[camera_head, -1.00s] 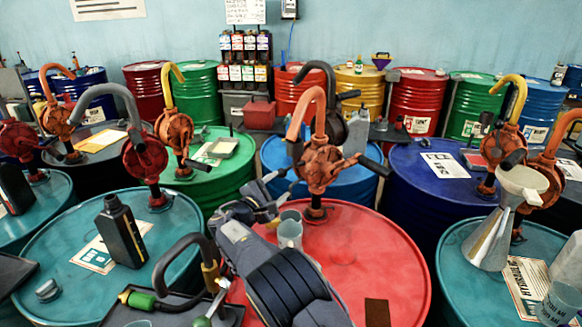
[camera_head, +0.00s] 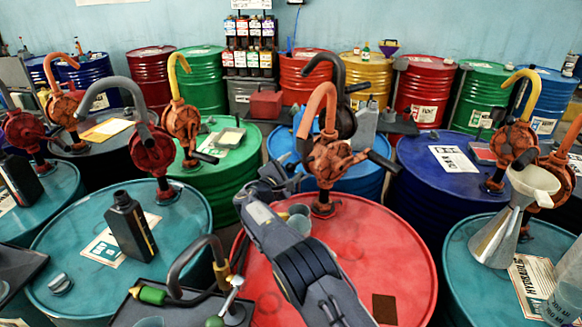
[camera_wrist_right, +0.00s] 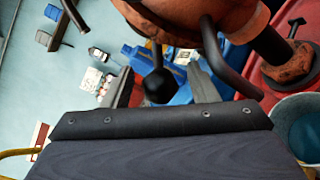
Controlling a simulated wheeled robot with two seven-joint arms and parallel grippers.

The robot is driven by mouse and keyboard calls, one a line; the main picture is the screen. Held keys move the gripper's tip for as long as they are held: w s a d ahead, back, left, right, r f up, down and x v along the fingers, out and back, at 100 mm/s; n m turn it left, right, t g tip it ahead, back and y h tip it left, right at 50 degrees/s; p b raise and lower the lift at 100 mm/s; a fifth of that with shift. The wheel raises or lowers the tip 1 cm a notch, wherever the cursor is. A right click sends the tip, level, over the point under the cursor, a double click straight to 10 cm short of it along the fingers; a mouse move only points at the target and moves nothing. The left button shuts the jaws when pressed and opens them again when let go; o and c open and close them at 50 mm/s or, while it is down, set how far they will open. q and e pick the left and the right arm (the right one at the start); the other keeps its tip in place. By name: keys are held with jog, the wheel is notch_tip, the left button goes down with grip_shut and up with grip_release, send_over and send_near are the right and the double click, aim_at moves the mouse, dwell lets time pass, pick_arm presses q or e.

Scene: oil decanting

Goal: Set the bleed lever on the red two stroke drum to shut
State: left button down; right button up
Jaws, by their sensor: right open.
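The red drum (camera_head: 360,245) stands at the centre front of the head view, with an orange hand pump (camera_head: 328,160) on top. My right gripper (camera_head: 283,178) is at the left side of this pump, its jaws open and apparently empty. The pump body also shows close up at the top of the right wrist view (camera_wrist_right: 220,30). There a dark lever with a round black knob (camera_wrist_right: 160,86) appears between the open fingers, apparently without contact. I cannot tell for certain that it is the bleed lever, or read its setting. My left gripper is not in view.
A grey-blue cup (camera_head: 299,221) stands on the red drum beside my right forearm. A black hose with a green handle (camera_head: 152,295) lies at the lower left. Teal drums (camera_head: 180,235) with a black bottle (camera_head: 128,228) and a metal funnel (camera_head: 510,220) flank the red one.

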grip_shut()
jog(key=shift+r, duration=0.1)
jog(key=shift+s+a+r+m+g+y+p, duration=0.1)
jog(key=shift+r+m+g+y+p, duration=0.2)
jog(key=shift+r+g+y, duration=0.25)
jog(key=shift+s+a+r+m+g+y+p, duration=0.1)
jog(key=shift+r+m+g+y+p, duration=0.3)
jog(key=shift+r, duration=0.3)
jog(key=shift+w+r, duration=0.1)
jog(key=shift+r, duration=0.75)
jog(key=shift+w+d+r, duration=0.1)
jog(key=shift+d+r, duration=0.1)
jog(key=shift+r, duration=0.85)
